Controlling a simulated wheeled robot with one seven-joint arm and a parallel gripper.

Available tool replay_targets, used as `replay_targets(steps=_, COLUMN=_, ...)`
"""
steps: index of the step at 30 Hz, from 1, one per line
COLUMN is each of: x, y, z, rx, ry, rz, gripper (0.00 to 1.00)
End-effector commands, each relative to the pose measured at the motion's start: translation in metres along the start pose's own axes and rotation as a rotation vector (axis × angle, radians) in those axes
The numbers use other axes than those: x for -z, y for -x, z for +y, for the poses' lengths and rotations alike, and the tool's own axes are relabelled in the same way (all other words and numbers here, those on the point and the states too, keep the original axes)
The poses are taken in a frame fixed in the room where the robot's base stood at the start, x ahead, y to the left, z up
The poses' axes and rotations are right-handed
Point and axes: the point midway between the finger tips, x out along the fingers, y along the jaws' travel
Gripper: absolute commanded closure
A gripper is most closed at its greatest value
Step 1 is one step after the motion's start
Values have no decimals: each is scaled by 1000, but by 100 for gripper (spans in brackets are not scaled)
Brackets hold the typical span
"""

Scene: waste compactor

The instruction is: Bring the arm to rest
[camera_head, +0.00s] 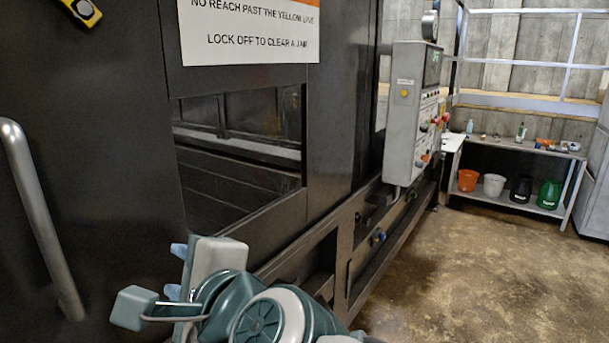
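My arm is folded low at the bottom of the head view, with its grey and dark green links close to the camera. My gripper (175,271) points left, toward the dark machine wall. Its two blue fingertips show apart, with nothing seen between them. Part of the gripper is hidden behind my own wrist. I cannot tell the exact gap between the gripper and the wall.
The dark compactor (110,190) fills the left, with a metal handle (42,215), a window opening (240,150) and a warning sign (250,30). A grey control box (402,120) juts out. A shelf (510,200) holds several buckets. The concrete floor (450,270) at right is clear.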

Motion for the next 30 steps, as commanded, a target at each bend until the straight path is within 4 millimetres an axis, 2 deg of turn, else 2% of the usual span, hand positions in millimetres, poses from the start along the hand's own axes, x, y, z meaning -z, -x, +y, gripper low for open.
replay_targets(steps=1, x=28, y=-4, z=7, rx=-56, ry=119, rz=42, gripper=63)
replay_targets(steps=4, x=82, y=-2, z=28, rx=-202, ry=375, rz=101, gripper=63)
replay_targets(steps=8, x=155, y=16, z=62, rx=-445, ry=665, rz=143, gripper=63)
replay_targets(steps=12, x=227, y=57, z=102, rx=-749, ry=911, rz=120, gripper=63)
replay_targets(steps=16, x=278, y=108, z=136, rx=-1029, ry=1060, rz=33, gripper=63)
replay_targets(steps=20, x=311, y=160, z=163, rx=-1261, ry=1139, rz=-92, gripper=63)
replay_targets(steps=24, x=302, y=166, z=148, rx=-1214, ry=1207, rz=-21, gripper=63)
replay_targets(steps=30, x=298, y=170, z=141, rx=-1190, ry=1234, rz=18, gripper=63)
